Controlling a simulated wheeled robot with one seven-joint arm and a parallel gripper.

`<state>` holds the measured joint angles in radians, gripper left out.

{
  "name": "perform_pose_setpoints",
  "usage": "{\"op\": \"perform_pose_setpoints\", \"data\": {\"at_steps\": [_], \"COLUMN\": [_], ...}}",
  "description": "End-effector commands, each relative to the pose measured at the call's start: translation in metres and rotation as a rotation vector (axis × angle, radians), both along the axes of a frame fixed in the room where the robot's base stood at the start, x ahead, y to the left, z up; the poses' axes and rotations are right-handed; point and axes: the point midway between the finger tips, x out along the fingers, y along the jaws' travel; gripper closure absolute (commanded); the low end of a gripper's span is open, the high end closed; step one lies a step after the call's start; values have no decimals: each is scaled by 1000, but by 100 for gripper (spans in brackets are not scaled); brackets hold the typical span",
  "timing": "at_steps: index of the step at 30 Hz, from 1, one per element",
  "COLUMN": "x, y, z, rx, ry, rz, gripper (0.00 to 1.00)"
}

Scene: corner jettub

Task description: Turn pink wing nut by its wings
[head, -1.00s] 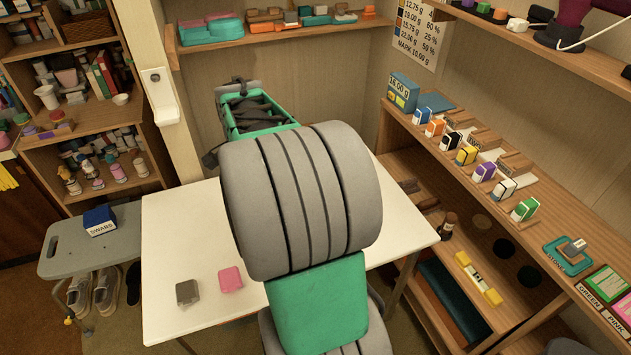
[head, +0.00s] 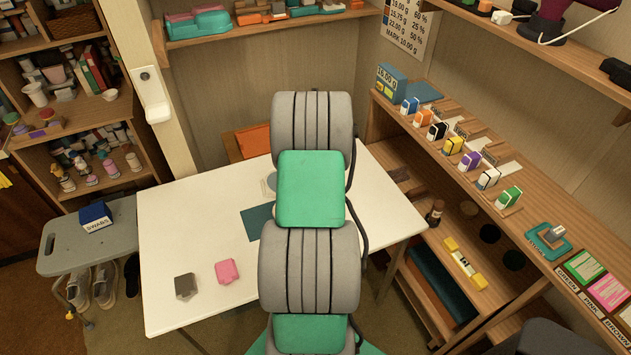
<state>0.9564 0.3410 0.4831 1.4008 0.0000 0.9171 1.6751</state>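A small pink piece (head: 227,271) lies on the white table (head: 180,235) at its front left; it may be the pink wing nut, but it is too small to make out wings. A similar grey piece (head: 186,286) lies just left of it. My arm's grey and green links rise through the middle of the head view, to the right of both pieces, and cover part of the table. My gripper is not visible, so its opening and anything in it cannot be seen.
A dark teal mat (head: 257,222) and an orange object (head: 253,140) are partly behind my arm. A grey stool with a swabs box (head: 96,216) stands left. A wooden shelf unit with several coloured boxes (head: 453,145) lines the right.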

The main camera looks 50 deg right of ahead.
Motion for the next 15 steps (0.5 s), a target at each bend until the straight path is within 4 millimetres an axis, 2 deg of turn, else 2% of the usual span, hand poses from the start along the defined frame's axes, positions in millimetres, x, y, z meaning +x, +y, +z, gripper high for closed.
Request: {"op": "perform_pose_setpoints", "data": {"at_steps": [2,13,15], "x": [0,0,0], "y": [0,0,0], "z": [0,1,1], "rx": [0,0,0], "ry": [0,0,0], "rz": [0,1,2], "gripper": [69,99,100]}}
